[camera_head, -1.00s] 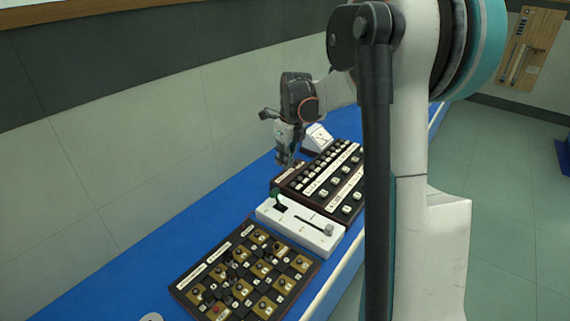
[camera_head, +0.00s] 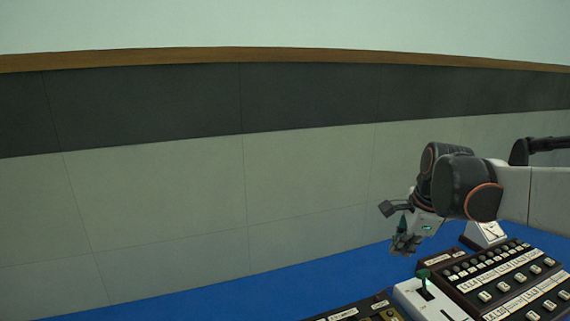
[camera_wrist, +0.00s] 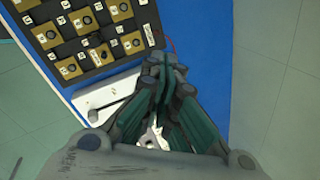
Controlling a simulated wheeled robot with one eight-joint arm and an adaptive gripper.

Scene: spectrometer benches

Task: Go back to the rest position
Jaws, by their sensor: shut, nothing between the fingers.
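My gripper (camera_head: 405,243) is shut and empty. In the head view it hangs from the wrist, pointing down over the blue bench near the wall, behind the white panel with a green-tipped lever (camera_head: 423,276). In the wrist view my gripper (camera_wrist: 165,75) has its fingers together over the blue bench top (camera_wrist: 195,30), with the white panel (camera_wrist: 97,95) below and to its left. Whether the fingertips touch anything below cannot be told.
A dark button console (camera_head: 500,285) and a white meter (camera_head: 484,235) stand at the right of the head view. A dark panel with brass-coloured knob plates (camera_wrist: 90,28) lies beside the white panel. The wall (camera_head: 160,190) rises directly behind the bench. The bench left of the panels is bare.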

